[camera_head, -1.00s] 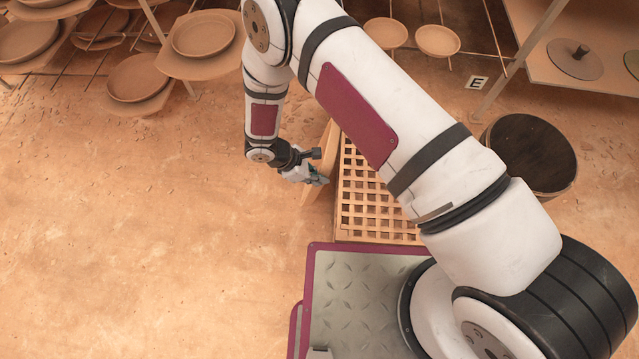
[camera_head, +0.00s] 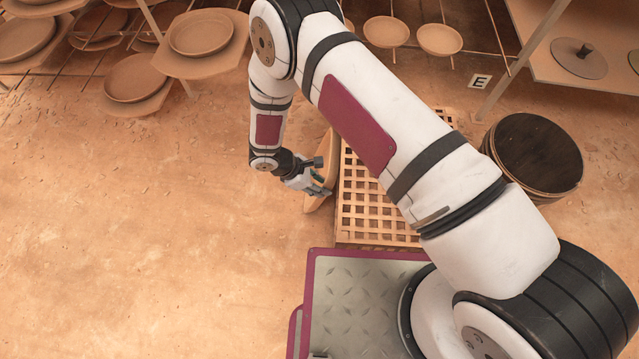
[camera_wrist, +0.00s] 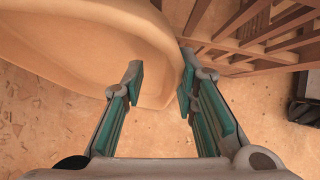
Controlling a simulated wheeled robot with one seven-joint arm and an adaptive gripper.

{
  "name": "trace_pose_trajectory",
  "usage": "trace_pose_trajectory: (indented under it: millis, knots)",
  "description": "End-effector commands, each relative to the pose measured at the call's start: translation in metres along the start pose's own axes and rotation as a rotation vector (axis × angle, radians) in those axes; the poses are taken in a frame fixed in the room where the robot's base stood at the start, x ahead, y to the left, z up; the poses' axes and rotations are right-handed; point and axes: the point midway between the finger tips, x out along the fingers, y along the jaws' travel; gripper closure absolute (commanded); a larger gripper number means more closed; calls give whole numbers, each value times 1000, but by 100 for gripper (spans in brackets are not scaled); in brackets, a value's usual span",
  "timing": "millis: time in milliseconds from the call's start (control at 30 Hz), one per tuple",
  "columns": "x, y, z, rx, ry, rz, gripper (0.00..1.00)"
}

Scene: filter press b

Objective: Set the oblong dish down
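The oblong dish (camera_head: 328,150) is plain tan clay and stands steeply tilted beside the left side of a slatted wooden crate. My gripper (camera_head: 325,190) is at the dish's near end in the head view. In the wrist view the dish (camera_wrist: 75,45) fills the upper left, with its hollow facing left. My gripper's teal-padded fingers (camera_wrist: 162,88) stand apart with the end wall of the dish between them, and appear closed on it. The dish's lower edge is hard to make out, so I cannot tell whether it touches the floor.
The slatted crate (camera_head: 371,210) is close on the right of the dish; its bars (camera_wrist: 260,30) also show in the wrist view. A dark-topped round drum (camera_head: 533,155) stands farther right. Racks with plates (camera_head: 200,35) are at the back left. The sandy floor at left is clear.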

Motion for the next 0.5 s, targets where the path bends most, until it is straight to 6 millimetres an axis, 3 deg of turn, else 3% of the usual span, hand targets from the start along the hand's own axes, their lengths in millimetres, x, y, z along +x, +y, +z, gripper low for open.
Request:
trace_pose_trajectory:
  millis: [333,500]
  knots:
    - [4,0,-3,-1,0,1,74]
    - [-33,1,1,-1,2,5,74]
